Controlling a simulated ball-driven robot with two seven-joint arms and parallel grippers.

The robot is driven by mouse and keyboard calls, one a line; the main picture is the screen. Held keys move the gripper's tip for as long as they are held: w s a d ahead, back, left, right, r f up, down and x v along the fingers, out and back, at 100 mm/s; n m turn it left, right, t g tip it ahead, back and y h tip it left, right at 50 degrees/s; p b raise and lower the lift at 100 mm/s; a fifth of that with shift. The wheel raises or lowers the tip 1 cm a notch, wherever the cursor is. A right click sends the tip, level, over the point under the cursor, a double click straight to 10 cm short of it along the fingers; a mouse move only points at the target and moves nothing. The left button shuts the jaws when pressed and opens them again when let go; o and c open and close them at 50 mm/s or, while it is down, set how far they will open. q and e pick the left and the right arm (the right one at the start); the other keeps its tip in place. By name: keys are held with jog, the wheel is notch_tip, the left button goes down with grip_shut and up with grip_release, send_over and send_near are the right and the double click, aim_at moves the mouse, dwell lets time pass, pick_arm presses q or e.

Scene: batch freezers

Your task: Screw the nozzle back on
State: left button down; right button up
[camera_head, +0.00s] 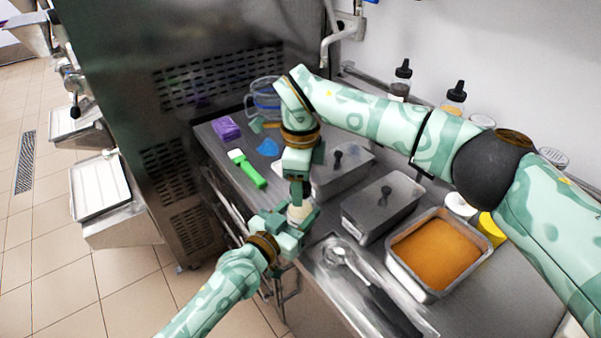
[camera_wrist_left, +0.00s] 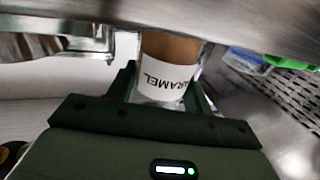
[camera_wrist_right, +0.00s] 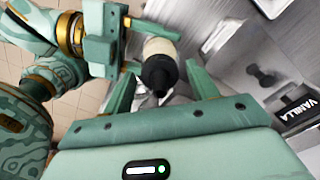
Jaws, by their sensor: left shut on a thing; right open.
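A bottle with a white CARAMEL label (camera_wrist_left: 163,82) is held between the fingers of my left gripper (camera_head: 296,216), at the counter's front edge. It also shows below my right gripper (camera_wrist_right: 160,85) in the right wrist view. The black nozzle (camera_wrist_right: 158,72) is at the bottle's top; I cannot tell how tightly it is seated. My right gripper (camera_head: 298,186) points down just above the bottle. Its fingers are open, one on each side of the nozzle and apart from it. In the head view the right gripper hides the nozzle.
Lidded steel tubs (camera_head: 382,205) and an open pan of orange-brown contents (camera_head: 437,252) stand on the counter to the right. A green-handled brush (camera_head: 248,170), a blue scraper (camera_head: 268,147) and a purple block (camera_head: 226,129) lie left. Two nozzle bottles (camera_head: 453,98) stand behind.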

jog(key=c, duration=1)
jog(key=m, duration=0.9)
jog(key=shift+m, duration=0.4)
jog(key=m, duration=0.8)
jog(key=o, duration=1.2)
jog(key=shift+c, duration=0.2)
